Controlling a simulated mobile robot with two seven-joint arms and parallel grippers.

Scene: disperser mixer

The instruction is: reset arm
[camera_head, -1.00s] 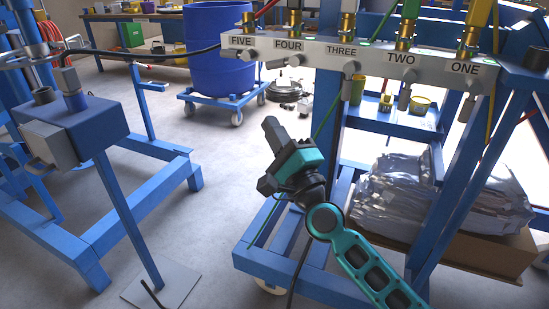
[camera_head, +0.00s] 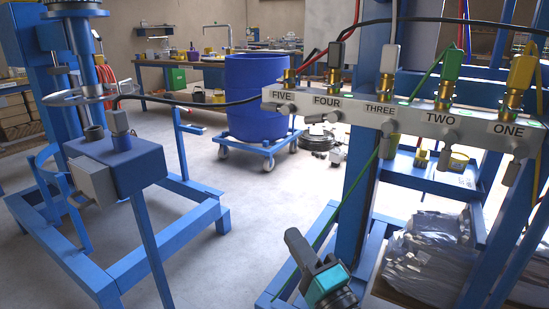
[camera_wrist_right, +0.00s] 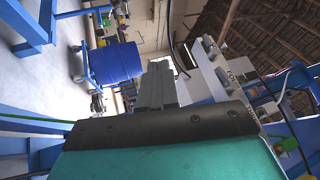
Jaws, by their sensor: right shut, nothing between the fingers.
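My right gripper (camera_head: 301,250) shows at the bottom of the head view, right of centre, with its teal and black body at the lower edge. Its fingers are together and empty, pointing up and to the left. In the right wrist view the closed fingers (camera_wrist_right: 158,85) stand above the teal housing. The gripper is below the white valve manifold (camera_head: 400,120) and in front of the blue frame, apart from the valves. My left gripper does not show in either view.
The manifold's valves are labelled ONE to FIVE. A blue drum (camera_head: 257,98) stands on a wheeled dolly behind. The blue mixer stand with a control box (camera_head: 115,162) is at left. Plastic-wrapped bags (camera_head: 432,255) lie at lower right. Grey floor is clear between stand and frame.

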